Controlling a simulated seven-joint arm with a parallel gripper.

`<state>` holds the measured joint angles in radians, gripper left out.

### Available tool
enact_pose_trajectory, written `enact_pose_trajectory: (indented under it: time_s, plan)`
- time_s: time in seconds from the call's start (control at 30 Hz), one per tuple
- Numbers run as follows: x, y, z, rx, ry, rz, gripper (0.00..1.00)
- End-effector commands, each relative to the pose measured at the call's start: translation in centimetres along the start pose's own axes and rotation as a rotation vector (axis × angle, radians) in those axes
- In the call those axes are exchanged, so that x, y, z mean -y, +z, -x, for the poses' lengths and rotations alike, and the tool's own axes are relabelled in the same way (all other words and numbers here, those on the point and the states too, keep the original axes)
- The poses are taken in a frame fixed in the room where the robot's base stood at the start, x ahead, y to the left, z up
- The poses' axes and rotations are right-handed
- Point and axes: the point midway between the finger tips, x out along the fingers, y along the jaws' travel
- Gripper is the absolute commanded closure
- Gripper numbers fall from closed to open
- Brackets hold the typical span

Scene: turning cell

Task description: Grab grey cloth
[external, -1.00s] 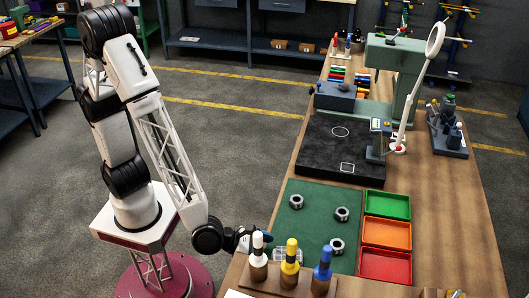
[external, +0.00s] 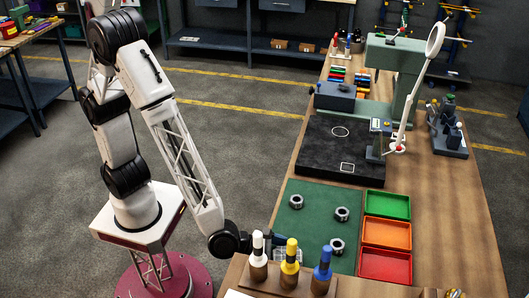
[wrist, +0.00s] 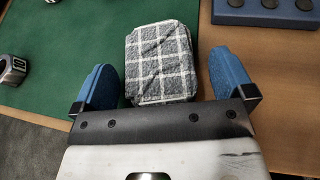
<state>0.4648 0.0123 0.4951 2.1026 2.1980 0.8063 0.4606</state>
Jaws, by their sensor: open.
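The grey cloth (wrist: 160,62) is a folded pad with a white check pattern. In the wrist view it lies near the right edge of the green mat (wrist: 70,40), between the two blue fingers of my gripper (wrist: 165,78). The fingers are wide apart, with a gap on each side of the cloth, and do not touch it. In the external view the cloth (external: 289,255) is mostly hidden behind the bottles, and my gripper (external: 281,243) is low over the mat beside it.
Bottles with white, yellow (external: 291,254) and blue caps stand in a wooden block close by. Several metal nuts (external: 342,214) lie on the mat. Green, orange (external: 386,233) and red trays sit to its right. A dark plate (external: 340,150) lies behind.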

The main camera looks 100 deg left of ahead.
Motion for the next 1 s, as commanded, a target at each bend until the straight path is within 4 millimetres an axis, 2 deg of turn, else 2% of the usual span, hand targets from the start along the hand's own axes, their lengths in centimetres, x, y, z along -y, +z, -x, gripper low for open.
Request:
enact_pose_trajectory:
  time_s: [0.17,0.5,0.53,1.0]
  plan:
    - [0.00,-0.01,0.01,0.000,0.000,0.000,0.00]
    - [0.01,-0.01,0.01,0.000,0.000,0.000,0.51]
    - [0.01,0.00,0.01,0.000,0.000,0.000,0.53]
    - [0.02,0.67,0.26,0.001,0.000,0.000,0.53]
